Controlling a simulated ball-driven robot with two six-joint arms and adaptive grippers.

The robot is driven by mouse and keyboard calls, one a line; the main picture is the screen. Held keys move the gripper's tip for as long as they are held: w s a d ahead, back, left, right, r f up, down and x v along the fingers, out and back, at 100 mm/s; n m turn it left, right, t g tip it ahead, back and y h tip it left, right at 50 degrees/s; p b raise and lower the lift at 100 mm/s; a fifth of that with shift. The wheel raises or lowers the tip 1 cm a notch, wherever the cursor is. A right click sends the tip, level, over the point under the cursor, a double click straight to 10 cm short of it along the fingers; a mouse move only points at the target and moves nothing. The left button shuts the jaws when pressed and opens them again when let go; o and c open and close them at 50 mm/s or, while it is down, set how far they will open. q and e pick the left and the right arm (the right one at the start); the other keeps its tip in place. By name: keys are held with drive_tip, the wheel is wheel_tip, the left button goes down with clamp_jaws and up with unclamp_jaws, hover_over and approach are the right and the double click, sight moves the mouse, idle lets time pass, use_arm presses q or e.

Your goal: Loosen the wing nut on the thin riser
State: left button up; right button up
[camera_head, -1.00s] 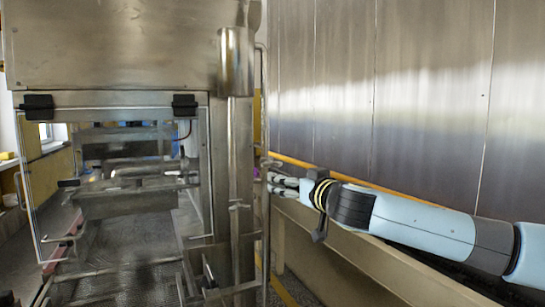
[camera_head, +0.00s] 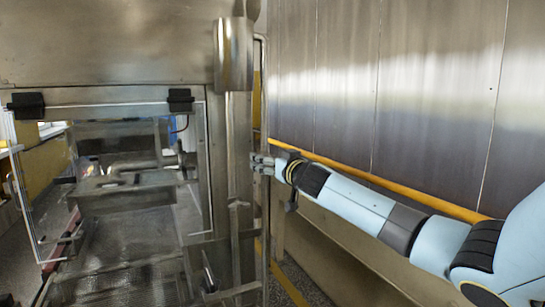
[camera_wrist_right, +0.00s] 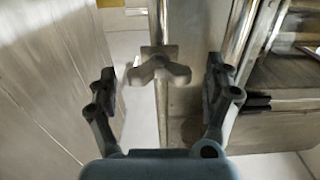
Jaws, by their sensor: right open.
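The wing nut (camera_wrist_right: 160,70) shows in the right wrist view as a grey two-winged piece on a small square plate. It sits on the thin riser (camera_wrist_right: 163,112), an upright metal rod that also shows in the head view (camera_head: 264,225). My right gripper (camera_head: 259,163) is open, its fingers pointing left at the riser in the head view. In the wrist view its fingers stand apart on either side of the wing nut, with visible gaps, and hold nothing. In the head view the gripper hides the wing nut. My left gripper is out of view.
A thick steel post (camera_head: 217,190) stands left of the riser, with a metal cylinder (camera_head: 234,55) above. The machine's clear door and mesh belt (camera_head: 125,240) lie further left. A steel wall (camera_head: 420,90) and yellow rail (camera_head: 400,188) run close behind my right arm.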

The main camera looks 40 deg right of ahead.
drive_tip(key=shift+w+f, duration=0.1)
drive_tip(key=shift+c, duration=0.7)
drive_tip(key=c, duration=1)
drive_tip(key=shift+c, duration=0.2)
